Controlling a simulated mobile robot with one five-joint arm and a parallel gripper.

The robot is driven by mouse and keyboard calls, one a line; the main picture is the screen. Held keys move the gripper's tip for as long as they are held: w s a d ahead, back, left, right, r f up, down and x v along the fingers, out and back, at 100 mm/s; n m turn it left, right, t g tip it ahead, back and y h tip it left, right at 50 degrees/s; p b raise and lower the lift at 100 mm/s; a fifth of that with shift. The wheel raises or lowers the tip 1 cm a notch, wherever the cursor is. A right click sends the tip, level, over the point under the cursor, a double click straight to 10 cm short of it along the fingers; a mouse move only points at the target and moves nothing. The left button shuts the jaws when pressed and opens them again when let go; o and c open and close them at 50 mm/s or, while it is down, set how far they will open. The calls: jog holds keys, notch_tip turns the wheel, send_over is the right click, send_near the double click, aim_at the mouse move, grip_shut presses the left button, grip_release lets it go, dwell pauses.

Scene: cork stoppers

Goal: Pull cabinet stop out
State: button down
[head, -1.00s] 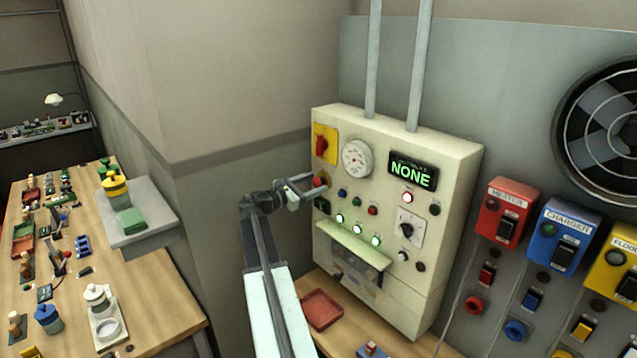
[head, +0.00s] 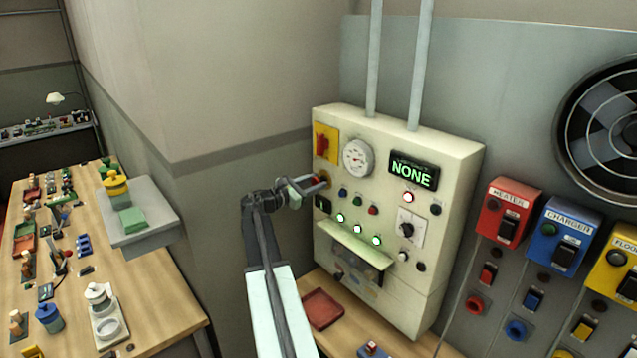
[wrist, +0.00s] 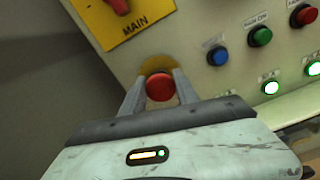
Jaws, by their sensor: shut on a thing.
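The cabinet stop is a red round button on a yellow disc (wrist: 155,65) on the cream cabinet (head: 330,240). In the wrist view the red button (wrist: 160,87) sits between my two fingertips, which touch its sides. My gripper (wrist: 160,85) is shut on it. In the head view my gripper (head: 318,184) reaches the cabinet's left side below the yellow MAIN switch plate (head: 334,150), and it mostly hides the button. I cannot tell how far the button stands out from its disc.
The red MAIN switch (wrist: 118,6) is just above the stop. Blue (wrist: 217,56), red and green buttons lie to the right. A lit display (head: 412,172) reads NONE. A red tray (head: 322,309) lies on the bench below. The grey wall is close on the left.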

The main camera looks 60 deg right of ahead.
jog(key=shift+f, duration=0.1)
jog(key=c, duration=0.9)
grip_release()
jog(key=shift+a, duration=0.15)
jog(key=v, duration=0.7)
jog(key=shift+w+a, duration=0.15)
jog(key=shift+a, duration=0.2)
